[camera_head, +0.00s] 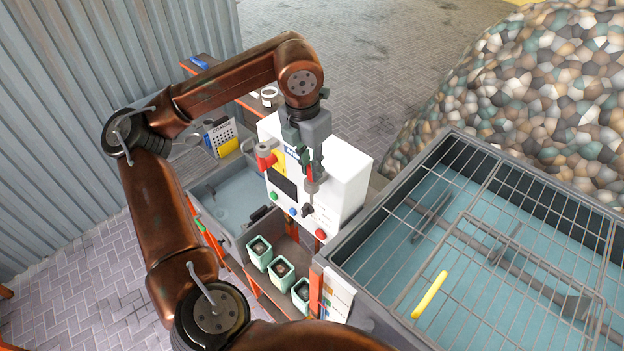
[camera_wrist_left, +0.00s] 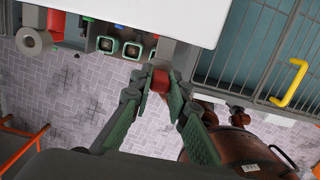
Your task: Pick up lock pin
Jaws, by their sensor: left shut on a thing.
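My left gripper (camera_head: 313,188) points down in front of the white control box. It is shut on a small red piece (camera_wrist_left: 160,82), which appears to be the lock pin's head. The red piece sits between the green-padded fingertips in the left wrist view, at the edge of the white box. A bit of it also shows between the fingers in the head view. The rest of the pin is hidden, so I cannot tell whether it is seated in something. My right gripper is not in view.
The white control box (camera_head: 347,188) has coloured buttons on its front. Teal square pots (camera_head: 282,270) stand on a shelf below. A wire-grid lid with a yellow handle (camera_head: 429,295) covers the bin at right. A grey-and-red fitting (camera_head: 265,157) sticks out beside the gripper.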

